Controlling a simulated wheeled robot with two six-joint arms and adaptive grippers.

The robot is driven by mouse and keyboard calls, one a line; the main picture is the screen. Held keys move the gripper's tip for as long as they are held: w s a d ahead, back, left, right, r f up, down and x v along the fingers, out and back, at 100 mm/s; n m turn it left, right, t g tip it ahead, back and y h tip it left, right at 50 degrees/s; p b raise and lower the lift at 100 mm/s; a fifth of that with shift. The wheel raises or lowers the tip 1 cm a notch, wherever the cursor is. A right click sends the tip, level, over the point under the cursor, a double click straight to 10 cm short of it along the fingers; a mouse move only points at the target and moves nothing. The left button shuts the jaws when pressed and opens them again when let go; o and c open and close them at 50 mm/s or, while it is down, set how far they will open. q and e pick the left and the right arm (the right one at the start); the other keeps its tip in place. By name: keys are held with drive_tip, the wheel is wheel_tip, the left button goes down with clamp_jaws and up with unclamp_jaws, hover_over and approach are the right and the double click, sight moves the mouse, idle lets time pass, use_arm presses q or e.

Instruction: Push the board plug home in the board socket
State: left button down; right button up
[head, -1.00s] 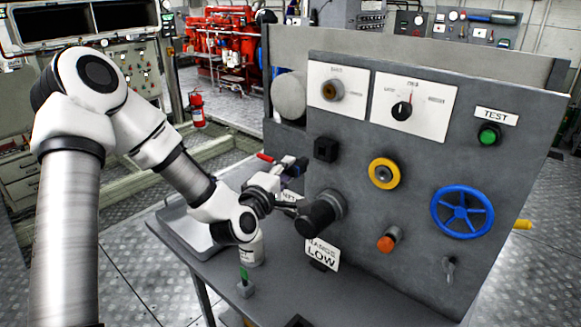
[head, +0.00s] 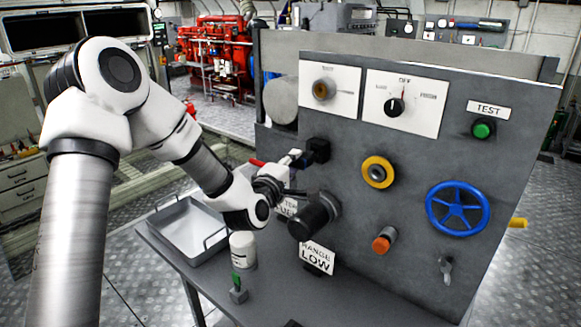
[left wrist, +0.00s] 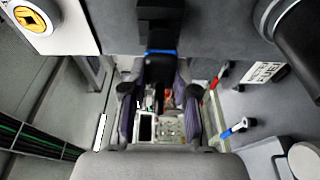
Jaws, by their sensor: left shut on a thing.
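The board socket (head: 318,149) is a black square block on the grey panel's left part. It also shows at the top of the left wrist view (left wrist: 160,10). My left gripper (head: 297,160) is right in front of it, reaching in from the left. In the left wrist view my left gripper (left wrist: 160,78) is shut on the board plug (left wrist: 160,37), a dark body with a blue band. The plug's front end lines up with the socket and appears to meet it. How deep it sits is hidden. My right gripper is in neither view.
A large black knob (head: 312,215) juts out just below the socket, with a RANGE LOW sign (head: 317,257) under it. A yellow ring (head: 378,172) and blue handwheel (head: 458,208) are to the right. A tray (head: 190,229) and white canister (head: 243,248) stand on the bench.

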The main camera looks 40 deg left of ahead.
use_arm(q)
drive_tip(key=shift+s, duration=0.1)
drive_tip(key=shift+b, duration=0.3)
idle(0.4)
idle(0.8)
drive_tip(key=shift+b, duration=0.45)
drive_tip(key=shift+w+d+b, duration=0.15)
drive_tip(key=shift+w+b, duration=0.4)
drive_tip(key=shift+w, duration=0.95)
